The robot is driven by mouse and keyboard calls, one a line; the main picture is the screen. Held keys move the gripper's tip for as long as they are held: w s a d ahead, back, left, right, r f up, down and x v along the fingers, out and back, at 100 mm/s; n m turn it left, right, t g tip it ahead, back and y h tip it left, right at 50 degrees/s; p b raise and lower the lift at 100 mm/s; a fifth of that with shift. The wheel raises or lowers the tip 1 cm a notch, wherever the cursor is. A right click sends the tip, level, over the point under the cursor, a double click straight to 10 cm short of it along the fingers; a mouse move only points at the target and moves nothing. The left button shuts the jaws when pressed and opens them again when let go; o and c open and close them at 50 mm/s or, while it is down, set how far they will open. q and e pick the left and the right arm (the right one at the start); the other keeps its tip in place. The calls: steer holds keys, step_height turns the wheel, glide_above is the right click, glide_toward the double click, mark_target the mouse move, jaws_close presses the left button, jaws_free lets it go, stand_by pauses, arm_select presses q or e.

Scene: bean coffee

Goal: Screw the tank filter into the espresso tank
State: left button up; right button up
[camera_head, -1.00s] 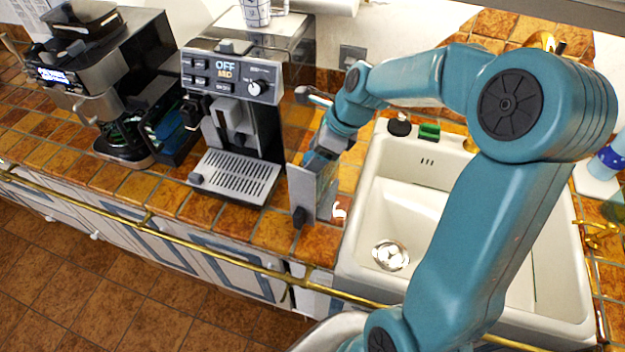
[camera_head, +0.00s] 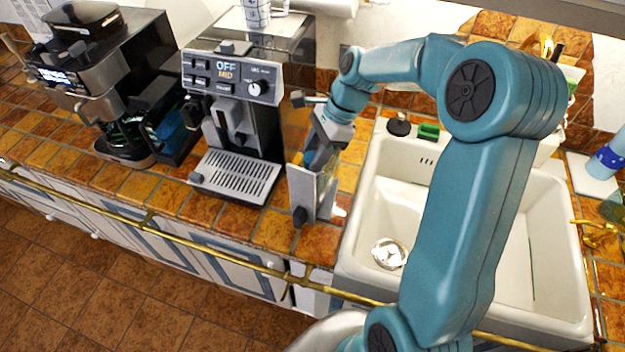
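The espresso tank (camera_head: 325,202), a narrow upright see-through box with a grey front and a black knob low on it, stands on the tiled counter just right of the espresso machine (camera_head: 238,125). My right gripper (camera_head: 312,161) points down at the tank's open top, and its fingers reach into or just behind the upper rim. The fingertips are small and partly hidden, so I cannot tell whether they are open or shut. I cannot make out the tank filter; the gripper and tank wall may hide it. My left gripper is not in view.
A white sink (camera_head: 390,212) lies right of the tank, partly behind my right arm. A second coffee machine (camera_head: 110,75) stands at the far left. A brass rail (camera_head: 215,252) runs along the counter's front edge. A green sponge (camera_head: 428,131) lies behind the sink.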

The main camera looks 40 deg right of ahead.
steer(key=m, duration=0.2)
steer(key=m+t+h, duration=0.1)
steer(key=shift+s+a+m, duration=0.1)
steer(key=shift+s+m, duration=0.1)
steer(key=shift+m, duration=0.2)
steer(key=shift+f+m+t+h, duration=0.1)
steer(key=shift+m+t+h, duration=0.35)
steer(key=shift+m, duration=0.65)
steer(key=o, duration=1.2)
steer(key=shift+w, duration=0.1)
steer(key=shift+c, duration=0.2)
steer(key=n+g+y, duration=0.1)
steer(key=n, duration=0.2)
steer(key=n+g+y, duration=0.1)
steer(key=n, duration=0.2)
steer(key=shift+w, duration=0.2)
steer(key=shift+s, duration=0.1)
